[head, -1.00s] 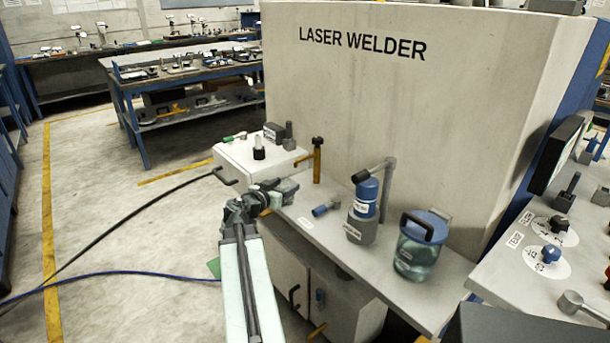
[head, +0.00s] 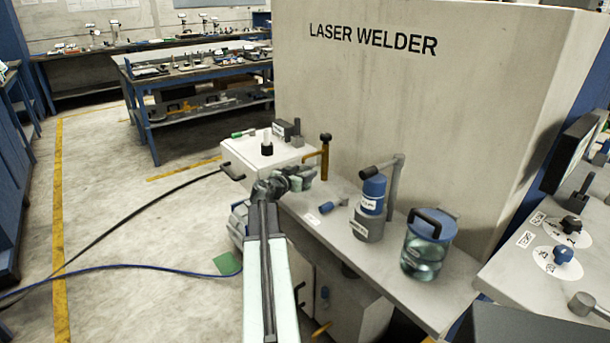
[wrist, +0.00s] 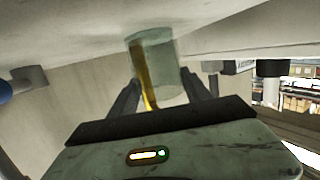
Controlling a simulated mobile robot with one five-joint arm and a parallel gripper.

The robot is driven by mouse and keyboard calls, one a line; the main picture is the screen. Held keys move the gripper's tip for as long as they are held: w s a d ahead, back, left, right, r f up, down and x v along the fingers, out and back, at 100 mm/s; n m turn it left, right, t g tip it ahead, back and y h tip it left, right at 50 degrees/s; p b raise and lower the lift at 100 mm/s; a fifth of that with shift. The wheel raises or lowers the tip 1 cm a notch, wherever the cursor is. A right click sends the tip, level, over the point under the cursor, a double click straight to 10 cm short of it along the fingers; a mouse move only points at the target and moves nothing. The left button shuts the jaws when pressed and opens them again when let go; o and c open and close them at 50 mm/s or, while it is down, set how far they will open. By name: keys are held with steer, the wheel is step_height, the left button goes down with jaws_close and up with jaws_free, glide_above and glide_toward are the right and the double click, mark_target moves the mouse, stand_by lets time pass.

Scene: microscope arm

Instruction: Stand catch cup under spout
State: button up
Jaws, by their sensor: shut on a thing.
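A clear, greenish cup (wrist: 168,72) is between my gripper's two fingers (wrist: 158,98) in the wrist view, and the fingers are shut on it. In the head view my gripper (head: 300,179) is over the left part of the machine's ledge, just left of and in front of the brass spout (head: 325,160), which has a dark knob on top. In the wrist view a yellow strip of the spout (wrist: 142,75) shows along the cup's left part. I cannot tell whether cup and spout touch, or whether the cup rests on the ledge.
On the ledge (head: 335,226), right of the spout, are a small blue fitting (head: 334,203), a blue-topped bottle (head: 371,205) and a lidded jar (head: 428,240). A white block (head: 280,163) with small parts stands at the left. A blue hose (head: 130,273) crosses the floor.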

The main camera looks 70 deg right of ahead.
steer(key=shift+s+r, duration=0.1)
steer(key=shift+s, duration=0.05)
steer(key=o, duration=1.1)
steer(key=shift+f, duration=0.2)
steer(key=o, duration=0.4)
steer(key=shift+r, duration=0.2)
steer(key=p+v, duration=0.2)
steer(key=v, duration=1)
steer(key=shift+r, duration=0.1)
